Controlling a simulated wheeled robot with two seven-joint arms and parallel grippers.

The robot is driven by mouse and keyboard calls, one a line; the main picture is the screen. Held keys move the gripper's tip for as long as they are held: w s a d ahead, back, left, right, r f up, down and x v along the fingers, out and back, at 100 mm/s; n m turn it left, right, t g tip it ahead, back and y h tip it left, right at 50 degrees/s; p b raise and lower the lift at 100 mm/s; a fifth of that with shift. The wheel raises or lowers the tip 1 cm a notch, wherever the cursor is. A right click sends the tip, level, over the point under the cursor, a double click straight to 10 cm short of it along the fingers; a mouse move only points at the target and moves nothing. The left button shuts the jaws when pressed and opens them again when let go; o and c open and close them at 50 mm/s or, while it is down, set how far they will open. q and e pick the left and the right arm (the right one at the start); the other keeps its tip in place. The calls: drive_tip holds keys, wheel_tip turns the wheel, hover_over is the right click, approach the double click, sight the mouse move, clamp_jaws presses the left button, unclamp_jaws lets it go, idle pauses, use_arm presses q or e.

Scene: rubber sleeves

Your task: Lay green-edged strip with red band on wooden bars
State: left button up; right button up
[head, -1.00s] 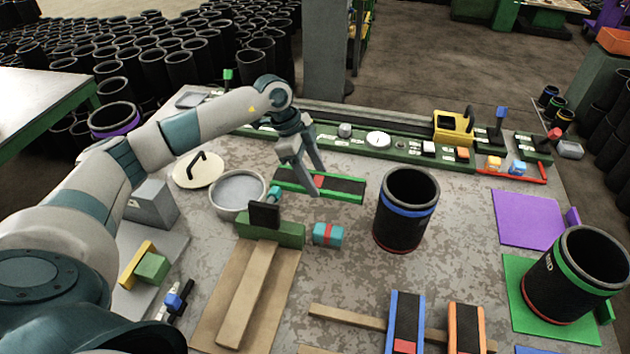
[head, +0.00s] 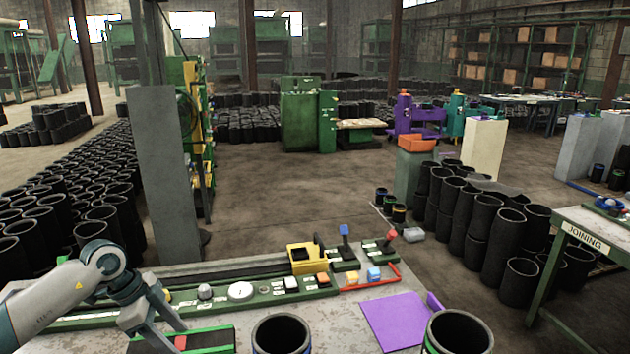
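The green-edged strip (head: 208,339) lies on the table at the bottom left, cut off by the picture's lower edge. Its surface is black and its red band (head: 180,342) shows near the middle. My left gripper (head: 166,335) reaches in from the left, with its two fingers spread apart at the strip, near the red band. I cannot tell whether the fingertips touch the strip. The wooden bars are outside the current view. My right gripper is not in view.
Behind the strip runs a green control rail (head: 240,293) with a white dial and a yellow device (head: 306,258).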

sight(189, 352)
use_arm(q)
drive_tip(key=shift+d+r, duration=0.15)
drive_tip(key=shift+r, duration=0.6)
drive_tip(key=shift+s+d+m+g, duration=0.2)
drive_tip(key=shift+m+g, duration=0.1)
drive_tip(key=shift+m, duration=0.4)
drive_tip(key=m, duration=0.2)
drive_tip(key=d+m+g, duration=0.1)
drive_tip(key=m, duration=0.1)
drive_tip(key=m+g, duration=0.1)
drive_tip(key=shift+s+d+r+m+b, duration=0.3)
drive_tip(key=shift+s+d+r+m, duration=0.05)
drive_tip(key=shift+s+d+m, duration=0.05)
drive_tip(key=m, duration=0.1)
drive_tip(key=m+g, duration=0.1)
drive_tip(key=d+m+y, duration=0.1)
drive_tip(key=shift+s+r, duration=0.3)
drive_tip(key=shift+s, duration=0.05)
drive_tip(key=s+d+r+n+t+y+b, duration=0.1)
drive_tip(key=s+d+r+n+t, duration=0.1)
drive_tip(key=n, duration=1)
drive_tip(key=s+d+r+n+t+y+b, duration=0.1)
drive_tip(key=s+d+n+t, duration=0.4)
drive_tip(key=n, duration=0.8)
drive_tip(key=shift+s+r+y, duration=0.7)
drive_tip(key=shift+s+r, duration=0.2)
drive_tip(key=shift+s, duration=0.35)
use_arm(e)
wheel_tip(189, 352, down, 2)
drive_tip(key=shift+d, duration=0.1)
